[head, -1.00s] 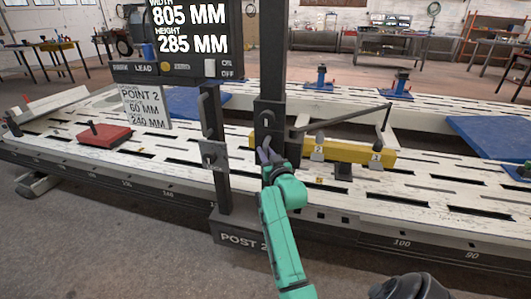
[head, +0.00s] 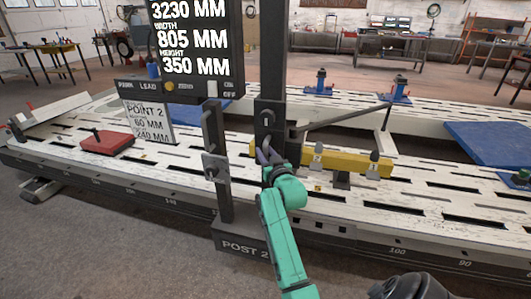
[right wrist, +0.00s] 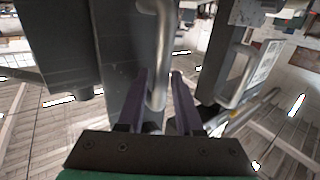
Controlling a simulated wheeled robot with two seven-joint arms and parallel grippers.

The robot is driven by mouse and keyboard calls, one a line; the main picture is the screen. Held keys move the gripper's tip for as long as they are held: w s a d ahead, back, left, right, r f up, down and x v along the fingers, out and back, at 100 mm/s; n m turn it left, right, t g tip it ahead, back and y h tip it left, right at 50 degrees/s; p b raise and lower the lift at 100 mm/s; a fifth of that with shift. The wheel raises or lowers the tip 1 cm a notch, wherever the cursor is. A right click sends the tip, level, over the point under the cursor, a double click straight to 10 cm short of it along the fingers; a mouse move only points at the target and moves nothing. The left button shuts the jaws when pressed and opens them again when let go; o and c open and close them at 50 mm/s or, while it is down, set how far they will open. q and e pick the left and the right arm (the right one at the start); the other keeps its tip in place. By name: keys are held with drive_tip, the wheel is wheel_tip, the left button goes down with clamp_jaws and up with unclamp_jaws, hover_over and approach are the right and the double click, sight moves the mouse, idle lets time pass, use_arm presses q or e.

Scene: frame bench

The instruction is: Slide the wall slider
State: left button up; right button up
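The wall slider is a dark grey block (head: 271,116) with a round knob on the tall post (head: 272,50). Its grey bar handle shows in the right wrist view (right wrist: 159,60), standing between my two purple fingers. My right gripper (head: 266,155), on the teal arm, is closed around this handle; a thin gap seems to show on one side. In the head view the fingers hide most of the handle. A display (head: 196,45) on the posts reads 3230 mm, width 805 mm and height 350 mm. My left gripper is not in view.
A second, thinner post (head: 217,170) with its own handle stands just left of the slider. A yellow beam (head: 345,160) lies behind and right of my gripper. A slotted white bench (head: 430,190) spreads around, with a red block (head: 107,142) at left.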

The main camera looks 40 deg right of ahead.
drive_tip(key=v, duration=1.4)
drive_tip(key=shift+s+a, duration=0.15)
drive_tip(key=shift+s, duration=0.1)
